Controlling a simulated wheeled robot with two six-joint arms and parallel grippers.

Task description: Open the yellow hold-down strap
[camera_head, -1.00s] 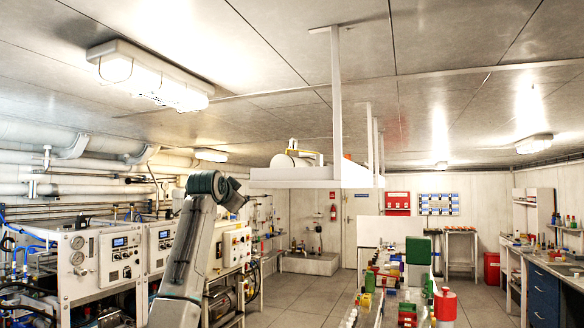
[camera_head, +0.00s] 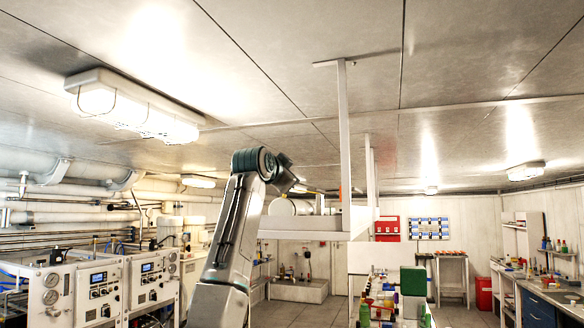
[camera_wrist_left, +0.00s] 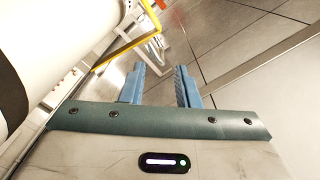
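The yellow hold-down strap (camera_wrist_left: 130,46) shows in the left wrist view as a bent yellow bar beside a large white cylinder (camera_wrist_left: 70,35). My left gripper (camera_wrist_left: 160,68) has two blue fingers standing apart with nothing between them. The yellow bar lies ahead and to the left of the fingertips, apart from them in the picture. In the head view the white tank (camera_head: 282,207) lies on a raised shelf, partly behind my left arm. The strap and left fingers are too small or hidden to make out clearly there. My right gripper is not in view.
The white overhead shelf (camera_head: 308,222) hangs from ceiling posts (camera_head: 344,130). White equipment cabinets (camera_head: 95,290) stand at left below pipes. A bench with bottles (camera_head: 413,281) stands at lower right. The wrist view shows tiled floor (camera_wrist_left: 225,35) beyond the fingers.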

